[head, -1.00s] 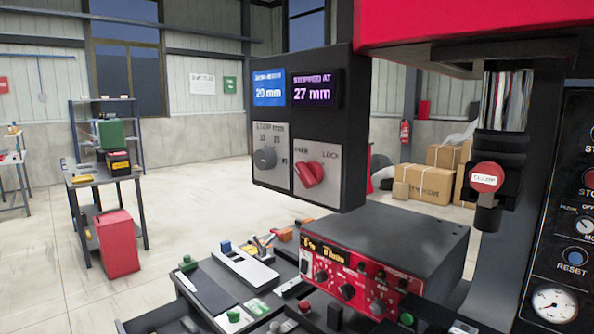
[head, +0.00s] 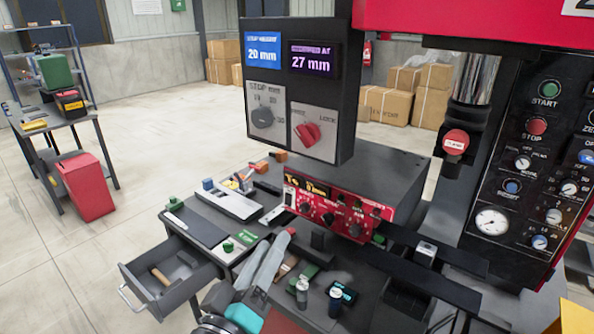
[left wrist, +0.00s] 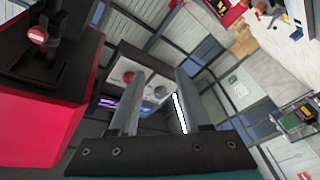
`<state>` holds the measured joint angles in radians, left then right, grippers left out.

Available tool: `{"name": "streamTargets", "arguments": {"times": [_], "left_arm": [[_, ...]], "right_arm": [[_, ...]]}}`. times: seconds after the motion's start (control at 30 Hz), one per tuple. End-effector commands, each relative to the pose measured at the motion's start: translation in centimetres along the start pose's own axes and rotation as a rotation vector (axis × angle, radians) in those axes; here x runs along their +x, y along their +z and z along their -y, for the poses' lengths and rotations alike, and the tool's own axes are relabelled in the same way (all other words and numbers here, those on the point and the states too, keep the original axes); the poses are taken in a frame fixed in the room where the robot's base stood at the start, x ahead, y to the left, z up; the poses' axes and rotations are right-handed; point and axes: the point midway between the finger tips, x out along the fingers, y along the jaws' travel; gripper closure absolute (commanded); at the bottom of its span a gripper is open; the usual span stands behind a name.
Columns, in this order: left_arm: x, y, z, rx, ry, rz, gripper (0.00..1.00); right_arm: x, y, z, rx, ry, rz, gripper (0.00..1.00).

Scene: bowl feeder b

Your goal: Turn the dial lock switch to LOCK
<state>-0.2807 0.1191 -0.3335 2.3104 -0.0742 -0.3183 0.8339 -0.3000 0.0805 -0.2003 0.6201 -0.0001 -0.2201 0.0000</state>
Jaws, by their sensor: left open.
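The dial lock switch is a red knob (head: 308,133) on a pale plate at the lower right of the dark hanging display box (head: 340,100). The word LOCK stands at its upper right and another label at its upper left. The knob looks turned toward the upper left label. My left gripper (head: 277,240) is open and empty, below the box and apart from it, its fingers pointing up. In the left wrist view the red knob (left wrist: 129,77) shows beyond the fingertips (left wrist: 161,71), partly close to one finger. My right gripper does not show.
A grey stop dial (head: 262,117) sits left of the knob. Screens above read 20 mm and 27 mm. A red-fronted control unit (head: 330,210) stands on the bench below. An open drawer (head: 172,282) is at lower left. A button panel (head: 530,150) stands at right.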

Motion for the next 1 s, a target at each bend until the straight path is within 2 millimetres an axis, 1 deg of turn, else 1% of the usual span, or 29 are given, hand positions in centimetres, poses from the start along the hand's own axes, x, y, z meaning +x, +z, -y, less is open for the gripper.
{"name": "streamTargets", "arguments": {"times": [0.03,0.1,0.2,0.23,0.37,0.47,0.77,1.0], "left_arm": [[-0.3,-2.1,-2.2,-0.021,0.036,-0.032,0.53],[-0.7,-3.9,-4.1,-0.047,0.074,-0.065,0.53],[-1.2,-5.5,-5.7,-0.070,0.107,-0.092,0.53],[-1.3,-5.8,-6.0,-0.074,0.113,-0.097,0.53],[-0.9,-6.2,-6.4,-0.080,0.121,-0.104,0.53],[0.0,-6.3,-6.5,-0.079,0.121,-0.104,0.53],[4.5,-6.8,-7.1,-0.078,0.121,-0.104,0.53],[8.4,-7.2,-7.5,-0.078,0.120,-0.103,0.53]], "right_arm": [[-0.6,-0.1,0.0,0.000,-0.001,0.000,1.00],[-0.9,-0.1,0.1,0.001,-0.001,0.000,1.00],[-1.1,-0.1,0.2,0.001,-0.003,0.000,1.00],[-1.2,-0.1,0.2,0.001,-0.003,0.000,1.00],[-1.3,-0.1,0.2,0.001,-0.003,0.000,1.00],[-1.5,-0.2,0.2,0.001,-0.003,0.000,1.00],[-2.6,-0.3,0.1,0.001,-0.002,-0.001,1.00],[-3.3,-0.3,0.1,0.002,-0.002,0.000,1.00]]}}
